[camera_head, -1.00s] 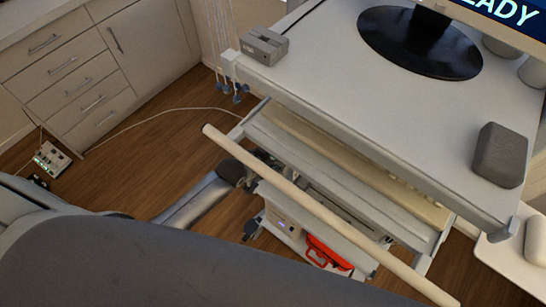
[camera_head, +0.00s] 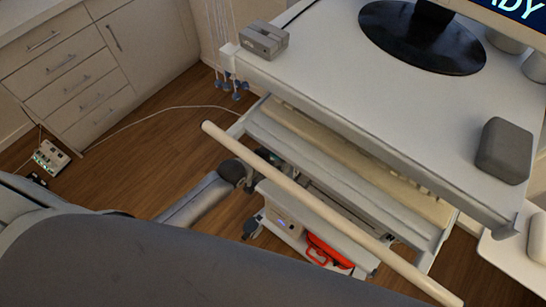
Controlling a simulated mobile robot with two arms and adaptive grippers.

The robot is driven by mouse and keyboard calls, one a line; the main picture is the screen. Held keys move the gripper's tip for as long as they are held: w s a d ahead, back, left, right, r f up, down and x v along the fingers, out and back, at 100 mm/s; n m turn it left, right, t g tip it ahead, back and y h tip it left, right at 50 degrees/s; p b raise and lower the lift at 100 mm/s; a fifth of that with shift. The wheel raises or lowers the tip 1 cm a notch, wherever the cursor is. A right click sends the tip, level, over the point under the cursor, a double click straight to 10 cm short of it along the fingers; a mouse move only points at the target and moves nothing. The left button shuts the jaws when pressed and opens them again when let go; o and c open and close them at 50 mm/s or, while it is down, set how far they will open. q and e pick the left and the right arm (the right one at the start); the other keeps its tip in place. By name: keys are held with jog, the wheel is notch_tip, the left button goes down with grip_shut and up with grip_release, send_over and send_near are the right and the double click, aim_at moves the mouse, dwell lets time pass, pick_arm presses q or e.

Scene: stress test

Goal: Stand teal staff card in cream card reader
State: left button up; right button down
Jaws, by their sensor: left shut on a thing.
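A small grey block (camera_head: 264,40) with a slot-like groove in its top stands on the far left corner of the cart top (camera_head: 345,75). It may be the card reader, though it looks grey rather than cream. I do not see the teal staff card. My right gripper is not in view.
A monitor on a round black base (camera_head: 421,40) stands at the back of the cart. A dark grey box (camera_head: 505,151) sits at its right. The pale handle bar (camera_head: 320,207) crosses in front. A red item (camera_head: 328,252) lies on the lower shelf. The middle of the cart top is clear.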

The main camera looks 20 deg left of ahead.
pick_arm(q)
jog(key=shift+f+b, duration=0.3)
jog(key=shift+f, duration=0.3)
jog(key=o, duration=0.8)
jog(key=v, duration=1.2)
dwell(0.4)
